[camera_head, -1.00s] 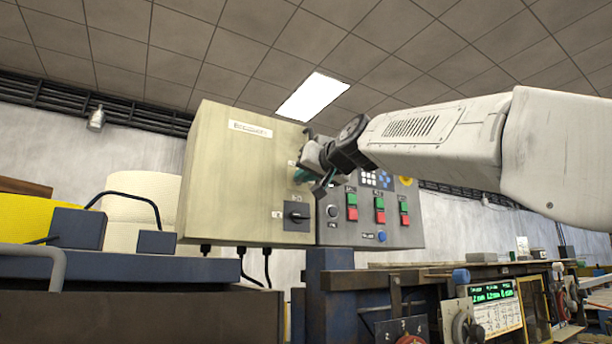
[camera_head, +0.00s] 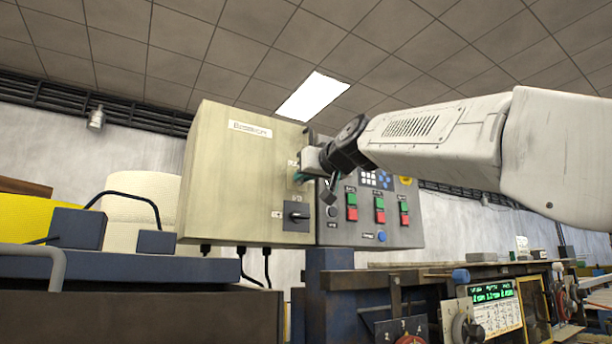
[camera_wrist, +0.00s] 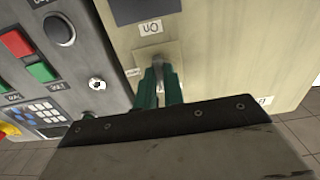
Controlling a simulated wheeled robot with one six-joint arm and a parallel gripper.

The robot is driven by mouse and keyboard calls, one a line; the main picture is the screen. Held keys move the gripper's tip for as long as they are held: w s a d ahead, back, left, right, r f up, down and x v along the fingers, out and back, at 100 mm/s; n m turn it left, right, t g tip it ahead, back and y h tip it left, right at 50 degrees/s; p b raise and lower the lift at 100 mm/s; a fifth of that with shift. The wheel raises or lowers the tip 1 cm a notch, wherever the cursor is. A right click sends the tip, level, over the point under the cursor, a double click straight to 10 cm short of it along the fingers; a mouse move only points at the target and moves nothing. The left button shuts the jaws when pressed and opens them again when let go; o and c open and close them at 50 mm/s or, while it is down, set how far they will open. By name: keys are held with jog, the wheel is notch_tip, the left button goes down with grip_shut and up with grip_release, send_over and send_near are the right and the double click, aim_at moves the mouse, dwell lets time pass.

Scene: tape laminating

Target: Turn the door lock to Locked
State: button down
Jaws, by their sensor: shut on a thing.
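The beige cabinet door (camera_head: 235,180) carries the door lock, which sits near its right edge and is mostly hidden by my gripper (camera_head: 301,177). In the wrist view, the green fingertips of my gripper (camera_wrist: 161,72) are closed together at a pale plate (camera_wrist: 146,54) on the beige door. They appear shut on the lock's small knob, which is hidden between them. The labels by the lock are partly covered, so I cannot read the lock's position.
A black rotary switch (camera_head: 296,216) sits below the lock on the door. Right of it, a grey control panel (camera_head: 352,231) has red and green buttons and a keypad. A workbench with instruments (camera_head: 495,300) stands lower right.

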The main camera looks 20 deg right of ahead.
jog(key=c, duration=1.5)
grip_release()
jog(key=s+d, duration=0.1)
jog(key=s, duration=0.6)
jog(key=shift+s+d, duration=0.3)
jog(key=s+a+f+g, duration=0.1)
jog(key=s+f+g, duration=0.2)
jog(key=f, duration=0.7)
jog(key=s+f+g+h, duration=0.1)
jog(key=s+f+g, duration=0.25)
jog(key=f, duration=0.75)
jog(key=s+a+f+g, duration=0.15)
jog(key=s+f, duration=0.25)
jog(key=f, duration=0.6)
jog(key=s+d+f+m+g+h, duration=0.1)
jog(key=s+f+g, duration=0.3)
jog(key=s+f, duration=0.5)
jog(key=s+d+f+m+g+h, duration=0.1)
jog(key=s+d+f+g, duration=0.2)
jog(key=s+f, duration=0.7)
notch_tip(320, 180, down, 6)
jog(key=shift+s+f+g, duration=0.15)
jog(key=shift+s+g, duration=0.05)
jog(key=shift+g, duration=0.5)
